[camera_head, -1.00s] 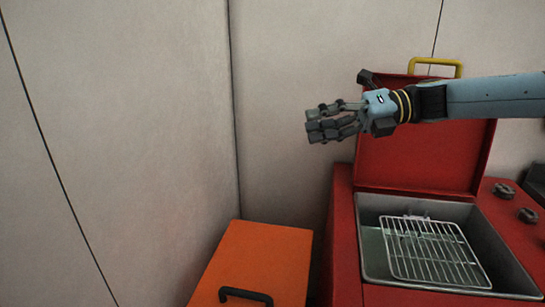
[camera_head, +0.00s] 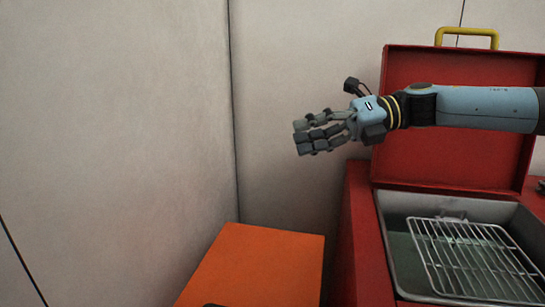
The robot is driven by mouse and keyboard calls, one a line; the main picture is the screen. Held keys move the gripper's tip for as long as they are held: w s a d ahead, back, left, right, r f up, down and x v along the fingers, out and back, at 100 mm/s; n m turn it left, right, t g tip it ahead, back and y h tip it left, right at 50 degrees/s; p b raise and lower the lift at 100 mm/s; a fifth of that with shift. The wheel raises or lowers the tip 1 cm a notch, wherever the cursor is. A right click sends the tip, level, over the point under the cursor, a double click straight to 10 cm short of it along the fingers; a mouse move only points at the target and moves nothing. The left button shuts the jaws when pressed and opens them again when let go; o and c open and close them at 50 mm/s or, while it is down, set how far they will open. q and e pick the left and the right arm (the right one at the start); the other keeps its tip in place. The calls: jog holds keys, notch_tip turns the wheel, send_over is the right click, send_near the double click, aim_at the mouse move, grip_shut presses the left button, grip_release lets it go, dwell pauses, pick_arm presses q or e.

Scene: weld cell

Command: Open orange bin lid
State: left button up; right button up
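The orange bin lid (camera_head: 262,268) is low in the middle of the view, flat and closed. Only a sliver of its dark handle (camera_head: 214,305) shows at the bottom edge. My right gripper (camera_head: 304,136) reaches in from the right, above and behind the lid and clear of it. Its fingers point left, and I see nothing in them. The fingers look close together, but I cannot tell whether they are open or shut. My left gripper is not in view.
A red cabinet (camera_head: 358,240) stands right of the bin, with its red lid (camera_head: 440,160) raised behind my arm. A wire rack (camera_head: 470,262) lies in its grey basin (camera_head: 395,235). Pale walls (camera_head: 120,130) close the corner behind and left.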

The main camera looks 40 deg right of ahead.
jog(key=b+x, duration=0.1)
jog(key=x, duration=0.5)
jog(key=shift+w, duration=0.25)
jog(key=shift+a+f, duration=0.1)
jog(key=shift+a, duration=0.05)
jog(key=shift+c, duration=0.5)
grip_shut()
jog(key=c, duration=0.7)
grip_release()
jog(key=shift+o, duration=0.5)
grip_release()
jog(key=v, duration=0.7)
jog(key=shift+d, duration=0.25)
